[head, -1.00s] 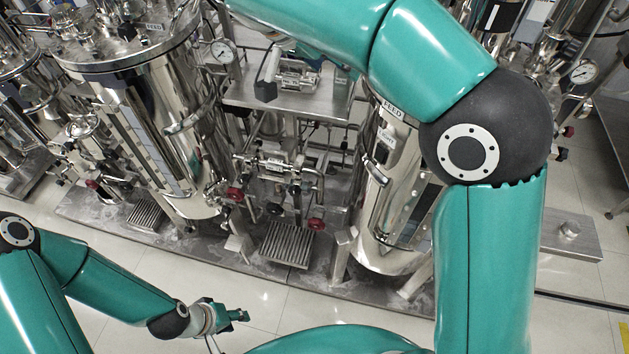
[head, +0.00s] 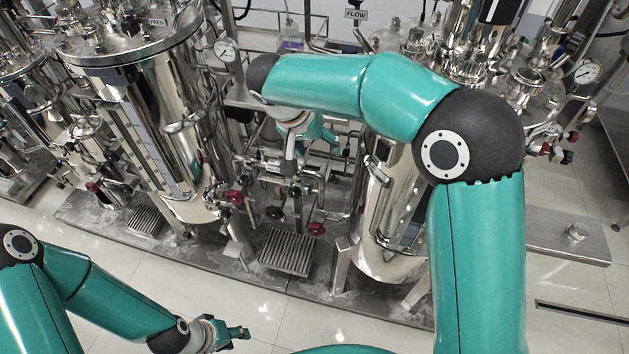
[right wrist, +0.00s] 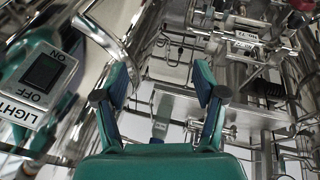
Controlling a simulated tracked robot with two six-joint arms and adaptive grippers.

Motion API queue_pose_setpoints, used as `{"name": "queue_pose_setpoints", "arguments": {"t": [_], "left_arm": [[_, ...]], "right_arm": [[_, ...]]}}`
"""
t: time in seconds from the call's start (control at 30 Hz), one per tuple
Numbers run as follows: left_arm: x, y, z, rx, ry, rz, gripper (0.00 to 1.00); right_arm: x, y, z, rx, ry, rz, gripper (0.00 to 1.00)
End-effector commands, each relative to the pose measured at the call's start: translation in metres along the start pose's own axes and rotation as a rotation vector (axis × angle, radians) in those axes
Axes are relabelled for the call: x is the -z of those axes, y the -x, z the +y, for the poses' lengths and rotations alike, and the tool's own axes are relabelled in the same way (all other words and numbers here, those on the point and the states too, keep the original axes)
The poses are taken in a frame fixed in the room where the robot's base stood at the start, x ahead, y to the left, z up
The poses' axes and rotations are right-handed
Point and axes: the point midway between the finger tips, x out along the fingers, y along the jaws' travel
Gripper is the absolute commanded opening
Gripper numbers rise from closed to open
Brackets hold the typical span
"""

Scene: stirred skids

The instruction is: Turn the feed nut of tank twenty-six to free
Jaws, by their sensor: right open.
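Two steel tanks stand on the skid in the head view, a left tank (head: 165,100) with a FEED tag (head: 157,22) on its lid and a right tank (head: 385,215) partly behind my right arm. I cannot read which is tank twenty-six, nor pick out its feed nut. My right gripper (head: 310,133) is over the pipework between the tanks, small and partly hidden by its arm. In the right wrist view my right gripper (right wrist: 163,88) is open, with nothing between its fingers. My left gripper (head: 236,332) is low at front left, away from the tanks; its jaws are unclear.
Pipework with red-handled valves (head: 316,229) and a floor grate (head: 288,250) lies between the tanks. In the right wrist view white tags (right wrist: 244,41) hang on pipes at upper right, too small to read. A LIGHT switch (right wrist: 42,72) is close at left. The front floor is clear.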

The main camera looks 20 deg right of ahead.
Motion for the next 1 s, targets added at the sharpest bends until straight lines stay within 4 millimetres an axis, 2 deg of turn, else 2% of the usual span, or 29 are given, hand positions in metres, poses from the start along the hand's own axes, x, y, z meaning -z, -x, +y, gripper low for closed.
{"name": "queue_pose_setpoints", "arguments": {"t": [0.03, 0.2, 0.4, 0.6, 1.0], "left_arm": [[0.0, -0.004, -0.001, 0.0, 0.0, 0.0, 0.4], [0.0, -0.009, -0.003, 0.0, 0.0, 0.0, 0.4], [0.0, -0.012, -0.004, 0.0, 0.0, 0.0, 0.4], [0.0, -0.013, -0.005, 0.0, 0.0, 0.0, 0.4], [0.0, -0.013, -0.005, 0.0, 0.0, 0.0, 0.4]], "right_arm": [[-0.005, -0.011, -0.003, 0.008, 0.018, -0.015, 0.7], [-0.019, -0.036, -0.013, 0.042, 0.07, -0.051, 0.7], [-0.03, -0.054, -0.02, 0.073, 0.109, -0.079, 0.7], [-0.034, -0.06, -0.023, 0.085, 0.123, -0.088, 0.7], [-0.035, -0.059, -0.024, 0.085, 0.126, -0.088, 0.7]]}}
